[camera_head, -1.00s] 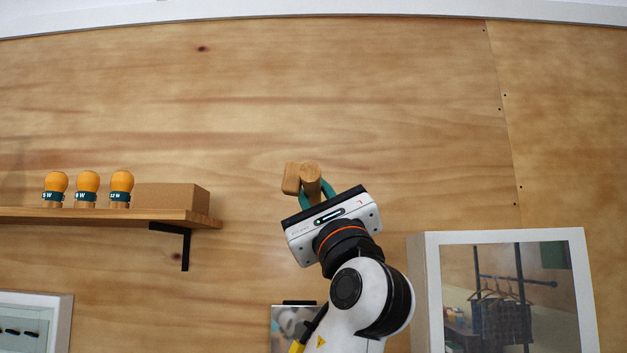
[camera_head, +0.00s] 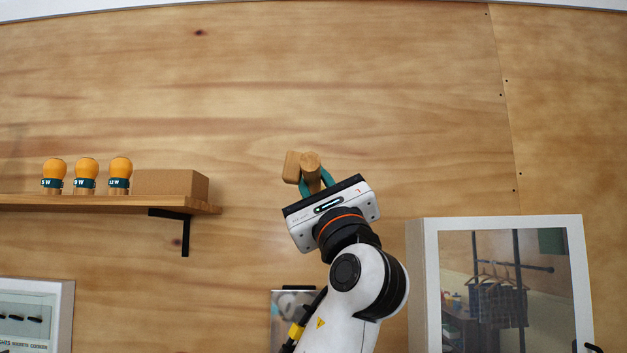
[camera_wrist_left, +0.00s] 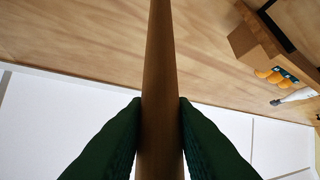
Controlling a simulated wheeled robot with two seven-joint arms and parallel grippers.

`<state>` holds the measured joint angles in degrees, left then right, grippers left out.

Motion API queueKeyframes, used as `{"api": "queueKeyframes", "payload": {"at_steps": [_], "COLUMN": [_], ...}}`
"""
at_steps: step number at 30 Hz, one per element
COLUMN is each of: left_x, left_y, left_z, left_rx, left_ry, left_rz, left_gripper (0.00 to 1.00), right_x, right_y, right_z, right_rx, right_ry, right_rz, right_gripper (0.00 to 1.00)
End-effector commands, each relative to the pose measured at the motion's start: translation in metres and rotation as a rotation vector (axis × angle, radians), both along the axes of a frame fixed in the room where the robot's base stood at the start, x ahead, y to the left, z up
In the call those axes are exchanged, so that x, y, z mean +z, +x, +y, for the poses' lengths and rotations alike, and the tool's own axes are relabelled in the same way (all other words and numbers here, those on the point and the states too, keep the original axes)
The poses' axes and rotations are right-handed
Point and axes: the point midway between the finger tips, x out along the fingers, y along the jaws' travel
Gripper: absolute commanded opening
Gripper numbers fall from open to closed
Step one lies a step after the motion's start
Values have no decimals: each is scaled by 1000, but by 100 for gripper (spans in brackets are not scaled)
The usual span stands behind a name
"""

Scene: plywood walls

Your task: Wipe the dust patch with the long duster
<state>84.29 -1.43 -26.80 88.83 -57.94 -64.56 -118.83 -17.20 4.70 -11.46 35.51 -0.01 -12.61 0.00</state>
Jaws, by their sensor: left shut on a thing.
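My left gripper (camera_head: 316,184) is raised in front of the plywood wall, right of the shelf. Its teal fingers are shut on the wooden handle of the long duster (camera_head: 311,165). The handle's round end and a wooden block beside it show above the fingers. In the left wrist view, the long brown handle (camera_wrist_left: 158,80) runs up out of the picture between the two dark green fingers (camera_wrist_left: 160,105). The duster's head is not visible in either view. I cannot make out a dust patch. My right gripper is not in view.
A wooden shelf (camera_head: 100,204) on a black bracket holds several orange-topped bulbs (camera_head: 86,170) and a cardboard box (camera_head: 171,184). A white-framed case (camera_head: 418,280) stands at the lower right, another (camera_head: 66,310) at the lower left. The upper wall (camera_head: 330,80) is clear.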

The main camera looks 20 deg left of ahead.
Motion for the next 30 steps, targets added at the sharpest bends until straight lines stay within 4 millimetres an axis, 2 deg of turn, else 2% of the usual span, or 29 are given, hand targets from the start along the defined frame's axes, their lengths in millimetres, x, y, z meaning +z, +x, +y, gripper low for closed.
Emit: {"api": "queueKeyframes", "payload": {"at_steps": [24,30], "left_x": [1,1], "left_y": [16,16], "left_z": [5,0], "left_rx": [1,0], "left_ry": [0,1], "left_rz": [-2,-1], "left_gripper": [0,0], "right_x": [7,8], "right_y": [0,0], "right_z": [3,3], "right_rx": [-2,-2], "right_ry": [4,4], "right_rz": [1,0], "right_gripper": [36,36]}}
